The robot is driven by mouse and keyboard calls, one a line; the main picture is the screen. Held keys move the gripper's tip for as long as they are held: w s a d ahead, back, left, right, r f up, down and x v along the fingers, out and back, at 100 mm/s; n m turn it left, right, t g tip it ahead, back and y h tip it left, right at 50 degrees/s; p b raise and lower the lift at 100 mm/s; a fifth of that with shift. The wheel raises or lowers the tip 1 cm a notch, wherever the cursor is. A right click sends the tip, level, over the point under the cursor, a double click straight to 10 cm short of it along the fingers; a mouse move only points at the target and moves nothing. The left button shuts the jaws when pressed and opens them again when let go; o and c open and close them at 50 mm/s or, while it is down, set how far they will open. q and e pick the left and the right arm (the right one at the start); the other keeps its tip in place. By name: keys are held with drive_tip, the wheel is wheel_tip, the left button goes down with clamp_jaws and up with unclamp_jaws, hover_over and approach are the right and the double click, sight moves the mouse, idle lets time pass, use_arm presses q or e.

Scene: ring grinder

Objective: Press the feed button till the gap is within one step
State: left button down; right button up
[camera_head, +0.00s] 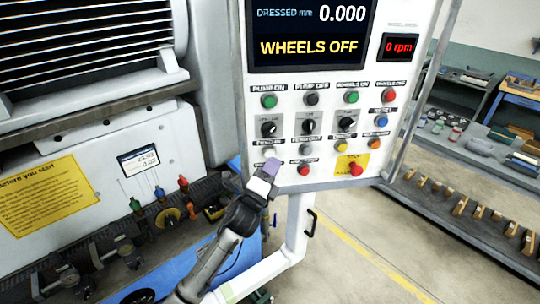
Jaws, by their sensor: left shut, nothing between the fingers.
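The control panel (325,125) stands in the middle, with several rows of coloured buttons and knobs. A pale button (268,152) sits at the lower left of the panel. A second pale button (306,148) is to its right. Their small labels are too blurred to read, so I cannot tell which is the feed button. My left gripper (268,170) is shut and empty, just below the left pale button. It partly covers the panel's lower left corner. I cannot tell whether it touches the panel. A small readout (139,161) on the machine shows two numbers, seemingly 23.93 and 0.02.
The panel screen (308,35) reads WHEELS OFF and dressed 0.000 mm; a red display (399,46) reads 0 rpm. A red stop button (355,168) sits on a yellow plate at lower right. Valves with coloured handles (160,192) stand left of my arm. Shelves (470,215) are at right.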

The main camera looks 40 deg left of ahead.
use_arm(q)
drive_tip(key=shift+w+a, duration=0.15)
drive_tip(key=shift+w+a, duration=0.15)
idle(0.4)
idle(0.3)
drive_tip(key=shift+w+a, duration=0.35)
drive_tip(key=shift+a, duration=0.1)
idle(0.5)
drive_tip(key=shift+d, duration=0.1)
idle(0.4)
drive_tip(key=shift+s+d, duration=0.65)
